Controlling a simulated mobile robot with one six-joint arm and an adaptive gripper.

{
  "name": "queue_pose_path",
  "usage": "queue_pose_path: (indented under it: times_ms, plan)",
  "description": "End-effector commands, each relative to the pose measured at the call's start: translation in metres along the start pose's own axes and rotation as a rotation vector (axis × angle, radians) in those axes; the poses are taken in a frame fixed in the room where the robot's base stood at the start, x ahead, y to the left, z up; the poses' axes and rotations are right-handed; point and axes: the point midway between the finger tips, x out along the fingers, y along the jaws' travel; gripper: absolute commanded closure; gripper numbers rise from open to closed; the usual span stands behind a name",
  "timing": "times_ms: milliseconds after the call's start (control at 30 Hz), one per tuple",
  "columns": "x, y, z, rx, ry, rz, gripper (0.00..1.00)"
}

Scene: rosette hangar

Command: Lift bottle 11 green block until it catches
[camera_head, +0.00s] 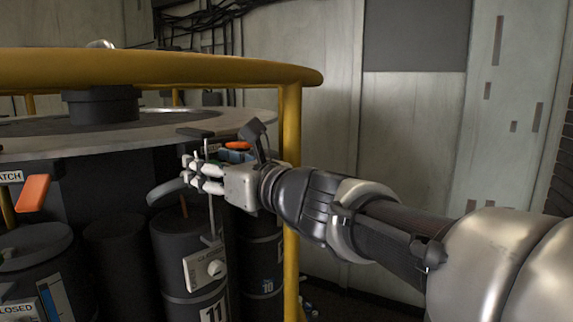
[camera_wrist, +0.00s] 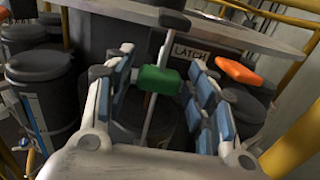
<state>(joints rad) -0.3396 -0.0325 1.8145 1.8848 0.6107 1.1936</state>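Bottle 11 (camera_head: 178,245) is a dark cylinder with a white number label and a small white panel with a knob. A thin upright rod (camera_head: 211,215) rises at its front, past my gripper (camera_head: 205,172). In the wrist view, the green block (camera_wrist: 160,79) sits on the rod between the fingers of my gripper (camera_wrist: 158,82). The blue-padded fingers stand apart on either side of the block, with narrow gaps seeming to show. In the head view the block is mostly hidden by the fingers.
A yellow rail (camera_head: 160,68) with a post (camera_head: 291,190) stands close to my arm. A grey round tabletop (camera_head: 160,128) lies above the bottles. An orange block (camera_wrist: 238,70) is near a LATCH label (camera_wrist: 190,52). Another dark bottle (camera_head: 262,265) stands right of bottle 11.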

Motion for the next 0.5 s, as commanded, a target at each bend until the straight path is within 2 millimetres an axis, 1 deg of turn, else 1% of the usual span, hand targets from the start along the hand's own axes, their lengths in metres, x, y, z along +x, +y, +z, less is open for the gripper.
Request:
queue_pose_path:
  times_ms: [333,500]
  plan:
    - [0.0,0.0,-0.001,0.001,0.001,0.0,0.43]
    - [-0.011,-0.001,0.0,0.0,-0.001,-0.002,0.43]
